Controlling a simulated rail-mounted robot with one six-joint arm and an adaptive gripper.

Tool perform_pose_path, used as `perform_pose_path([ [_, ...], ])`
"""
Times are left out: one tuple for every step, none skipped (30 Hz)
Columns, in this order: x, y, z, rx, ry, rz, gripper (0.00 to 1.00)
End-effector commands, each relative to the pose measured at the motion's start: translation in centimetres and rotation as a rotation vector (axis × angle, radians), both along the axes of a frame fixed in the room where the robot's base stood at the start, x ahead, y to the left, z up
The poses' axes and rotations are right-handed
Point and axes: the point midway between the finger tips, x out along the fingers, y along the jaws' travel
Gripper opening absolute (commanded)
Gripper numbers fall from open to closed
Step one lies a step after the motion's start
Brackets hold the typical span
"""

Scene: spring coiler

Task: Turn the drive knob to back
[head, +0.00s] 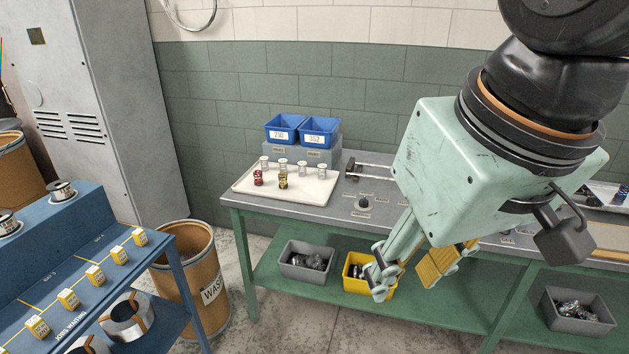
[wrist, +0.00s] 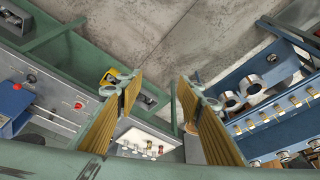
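A small dark knob (head: 363,202) stands on the grey bench top (head: 320,212) in the head view, right of the white tray. Its label is too small to read, so I cannot tell if it is the drive knob or which way it is set. My gripper (head: 405,277) hangs in front of the bench, apart from the knob, pointing down. In the wrist view my gripper (wrist: 158,88) is open and empty, its yellow ribbed pads wide apart. A dark knob (wrist: 31,78) also shows at the left of the wrist view. My arm hides much of the bench's right part.
The white tray (head: 240,185) holds several small spools or jars. Blue bins (head: 287,128) stand behind it. A yellow bin (head: 352,284) and grey bins (head: 290,268) sit on the lower shelf. A waste barrel (head: 175,285) and blue rack (head: 60,250) stand left. Red buttons (wrist: 78,105) show in the wrist view.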

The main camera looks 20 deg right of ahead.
Motion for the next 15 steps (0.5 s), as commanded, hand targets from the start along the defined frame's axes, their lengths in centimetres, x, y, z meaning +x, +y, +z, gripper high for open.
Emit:
perform_pose_path([
  [0.5, -0.1, 0.3, 0.000, 0.004, -0.004, 0.34],
  [0.8, -0.1, 0.5, 0.001, 0.006, -0.008, 0.34],
  [1.3, -0.2, 0.8, 0.001, 0.009, -0.012, 0.34],
  [1.7, -0.2, 1.1, 0.003, 0.010, -0.016, 0.34],
  [2.1, -0.3, 1.4, 0.003, 0.012, -0.020, 0.34],
  [2.7, -0.3, 1.7, 0.004, 0.017, -0.027, 0.34],
  [3.2, -0.4, 2.0, 0.005, 0.019, -0.032, 0.34],
  [3.7, -0.5, 2.3, 0.006, 0.021, -0.038, 0.34],
  [4.4, -0.6, 2.6, 0.007, 0.025, -0.045, 0.34],
  [4.9, -0.7, 2.9, 0.007, 0.028, -0.050, 0.34],
  [5.5, -0.7, 3.2, 0.009, 0.031, -0.056, 0.34],
  [6.2, -0.9, 3.6, 0.009, 0.034, -0.064, 0.34],
  [6.8, -1.0, 3.8, 0.010, 0.038, -0.071, 0.34],
  [7.4, -1.1, 4.0, 0.012, 0.041, -0.077, 0.34],
  [8.1, -1.2, 4.4, 0.012, 0.044, -0.085, 0.34],
])
